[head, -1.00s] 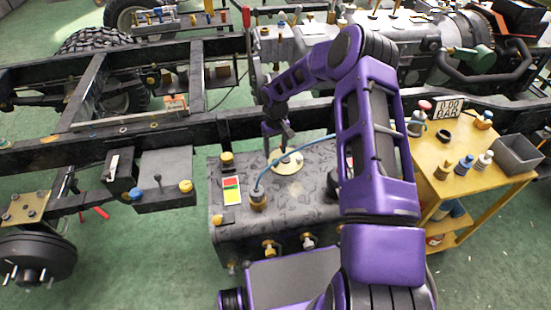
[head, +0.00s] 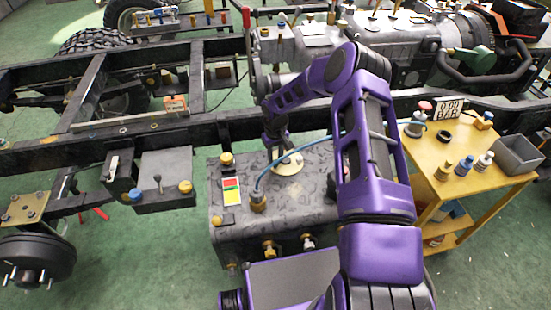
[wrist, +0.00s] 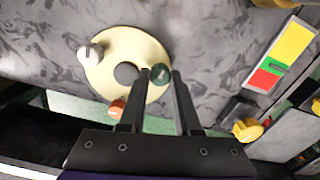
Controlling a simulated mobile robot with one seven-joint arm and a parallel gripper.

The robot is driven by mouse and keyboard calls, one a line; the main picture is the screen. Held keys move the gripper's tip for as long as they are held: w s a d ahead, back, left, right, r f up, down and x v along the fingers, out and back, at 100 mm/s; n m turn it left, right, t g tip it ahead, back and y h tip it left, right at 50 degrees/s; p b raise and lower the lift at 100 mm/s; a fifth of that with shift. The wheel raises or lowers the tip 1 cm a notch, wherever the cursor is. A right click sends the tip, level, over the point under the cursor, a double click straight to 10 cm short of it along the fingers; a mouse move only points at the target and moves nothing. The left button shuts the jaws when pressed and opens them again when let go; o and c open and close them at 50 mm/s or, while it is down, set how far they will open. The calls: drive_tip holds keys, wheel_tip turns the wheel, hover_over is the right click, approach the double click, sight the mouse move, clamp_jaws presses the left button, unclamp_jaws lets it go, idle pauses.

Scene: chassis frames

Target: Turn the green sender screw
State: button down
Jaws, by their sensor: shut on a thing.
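The round cream sender plate (wrist: 112,43) lies on top of the mottled grey tank (wrist: 45,45) and has a dark round centre. The green sender screw (wrist: 160,73) sits at the plate's right edge in the wrist view. My gripper (wrist: 161,75) is shut on it, one dark finger on each side. A white screw (wrist: 90,53) stands at the plate's left and an orange one (wrist: 117,108) at its lower edge. In the head view my gripper (head: 275,154) reaches down at the plate (head: 288,163); the green screw cannot be made out there.
A blue hose rises from a brass fitting (head: 257,201) on the tank and runs close by the plate. A red, yellow and green label (head: 232,191) lies left of it. The black chassis rail (head: 215,124) runs behind. A yellow cart (head: 440,185) stands at the right.

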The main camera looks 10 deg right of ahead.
idle(0.4)
drive_tip(key=n+b, duration=0.2)
drive_tip(key=n, duration=0.1)
drive_tip(key=shift+f+n, duration=0.1)
drive_tip(key=shift+n, duration=0.3)
drive_tip(key=n+b, duration=0.1)
drive_tip(key=n, duration=0.8)
drive_tip(key=shift+b, duration=0.4)
drive_tip(key=n, duration=0.4)
drive_tip(key=c, duration=0.6)
unclamp_jaws()
